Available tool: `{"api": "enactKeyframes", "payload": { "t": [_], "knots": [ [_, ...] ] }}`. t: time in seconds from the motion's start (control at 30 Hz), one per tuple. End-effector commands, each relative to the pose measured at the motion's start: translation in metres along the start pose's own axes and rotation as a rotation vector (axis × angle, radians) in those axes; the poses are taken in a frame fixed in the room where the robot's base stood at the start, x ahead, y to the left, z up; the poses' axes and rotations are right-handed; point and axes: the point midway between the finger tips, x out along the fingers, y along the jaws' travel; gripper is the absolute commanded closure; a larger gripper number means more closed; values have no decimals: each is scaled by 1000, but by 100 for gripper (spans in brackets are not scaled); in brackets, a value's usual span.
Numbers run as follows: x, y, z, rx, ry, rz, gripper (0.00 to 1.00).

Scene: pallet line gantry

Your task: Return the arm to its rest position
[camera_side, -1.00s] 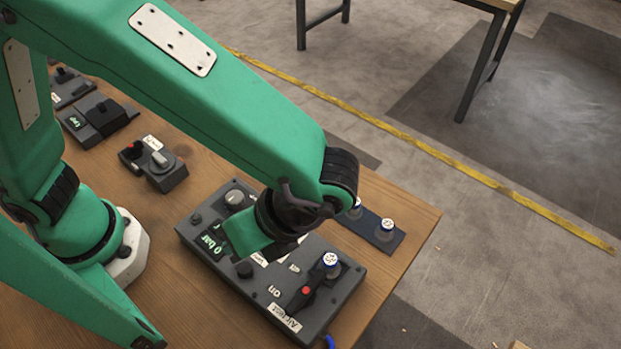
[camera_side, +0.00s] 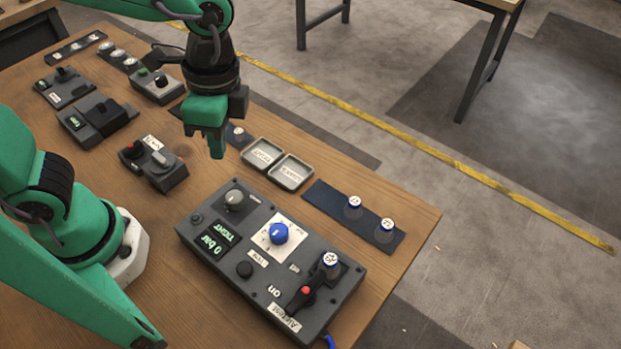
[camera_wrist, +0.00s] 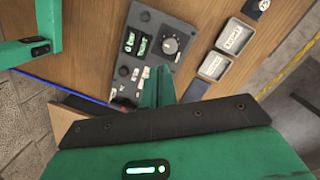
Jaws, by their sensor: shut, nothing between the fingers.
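My gripper (camera_side: 215,148) is raised above the table behind the large control panel, pointing down, with its green fingers shut and nothing between them. In the wrist view the green fingers (camera_wrist: 158,88) cover part of the panel. The dark control panel (camera_side: 215,262) lies near the table's front right, with a blue knob (camera_side: 278,234) on a white plate, a grey dial (camera_side: 235,199) and a display (camera_side: 212,241) reading 0 bar. My gripper is apart from the panel.
Two small labelled trays (camera_side: 291,172) lie right of my gripper. A dark strip (camera_side: 325,200) holds two blue-ringed pieces. Several smaller control boxes stand left: one with a red knob (camera_side: 153,165), one dark (camera_side: 98,118), one with a green button (camera_side: 154,87). The table (camera_side: 115,195) has bare wood between.

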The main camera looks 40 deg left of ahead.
Motion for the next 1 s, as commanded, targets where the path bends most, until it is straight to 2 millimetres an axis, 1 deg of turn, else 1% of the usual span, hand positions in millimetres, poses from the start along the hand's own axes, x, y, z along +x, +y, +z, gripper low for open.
{"api": "enactKeyframes", "payload": {
  "t": [0.03, 0.2, 0.5, 0.7, 0.8, 1.0],
  "knots": [
    [-5, -8, 8, -62, 40, -11, 100],
    [-17, -31, 32, -262, 165, -50, 100],
    [-33, -61, 78, -614, 383, -130, 100],
    [-40, -74, 107, -817, 511, -186, 100],
    [-42, -77, 117, -885, 554, -206, 100],
    [-43, -80, 125, -944, 592, -224, 100]
  ]
}}
